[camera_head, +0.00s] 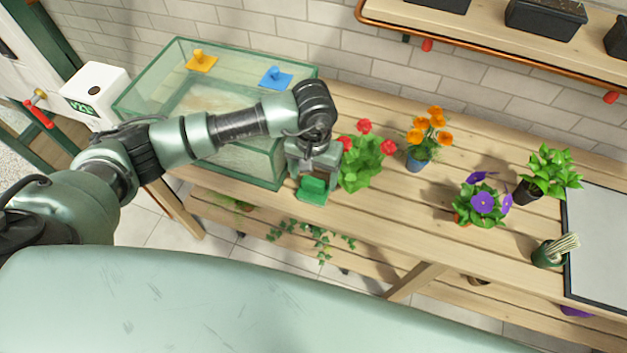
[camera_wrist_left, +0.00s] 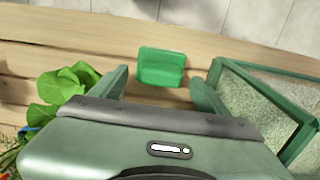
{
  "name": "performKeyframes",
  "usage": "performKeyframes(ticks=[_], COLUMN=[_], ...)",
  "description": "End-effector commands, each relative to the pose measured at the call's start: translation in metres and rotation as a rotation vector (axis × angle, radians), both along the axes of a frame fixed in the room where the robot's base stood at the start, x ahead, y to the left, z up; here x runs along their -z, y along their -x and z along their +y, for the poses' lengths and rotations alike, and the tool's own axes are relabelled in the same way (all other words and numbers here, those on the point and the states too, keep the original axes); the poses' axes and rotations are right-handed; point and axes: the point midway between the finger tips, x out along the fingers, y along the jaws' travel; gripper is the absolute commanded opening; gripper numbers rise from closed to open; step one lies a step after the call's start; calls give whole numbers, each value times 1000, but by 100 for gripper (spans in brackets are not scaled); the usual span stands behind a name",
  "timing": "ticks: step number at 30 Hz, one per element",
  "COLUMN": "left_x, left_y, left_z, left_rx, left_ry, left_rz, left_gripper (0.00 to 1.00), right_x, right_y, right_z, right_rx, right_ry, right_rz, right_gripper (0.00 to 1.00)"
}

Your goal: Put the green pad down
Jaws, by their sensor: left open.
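The green pad (camera_head: 313,188) sits on the wooden bench near its front edge, just right of the glass tank's front corner. It also shows in the left wrist view (camera_wrist_left: 161,66), flat on the planks and ahead of the gap between the fingers. My left gripper (camera_head: 316,168) is above the pad, pointing down. Its two fingers (camera_wrist_left: 161,88) are spread apart in the wrist view, with nothing seen pinched between them. The gripper partly hides the pad's far side in the head view. My right gripper is not in view.
The glass tank (camera_head: 140,108) stands close left of the gripper, with a yellow pad (camera_head: 201,62) and a blue pad (camera_head: 276,78) at its top. A red-flowered plant (camera_head: 362,170) is close on the right. Other potted plants and a grey tray (camera_head: 602,240) stand further right.

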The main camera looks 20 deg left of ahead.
Motion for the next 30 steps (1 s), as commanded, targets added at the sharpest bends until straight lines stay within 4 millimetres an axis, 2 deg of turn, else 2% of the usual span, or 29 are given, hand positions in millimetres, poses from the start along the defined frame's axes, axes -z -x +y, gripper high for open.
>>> performKeyframes(ticks=[6, 12, 18, 30], left_x=[-48, -79, -91, -91], left_y=[-2, -1, 0, 0], left_z=[0, 1, 1, 1], left_rx=[0, 0, -1, -1], left_ry=[0, -1, -1, -1], left_rz=[-7, -2, 0, 0], left_gripper=[76, 76, 76, 76], right_x=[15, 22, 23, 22], right_y=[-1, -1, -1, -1], right_z=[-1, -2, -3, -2], right_rx=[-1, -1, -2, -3], right_ry=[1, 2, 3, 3], right_rz=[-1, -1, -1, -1], right_gripper=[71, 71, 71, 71])
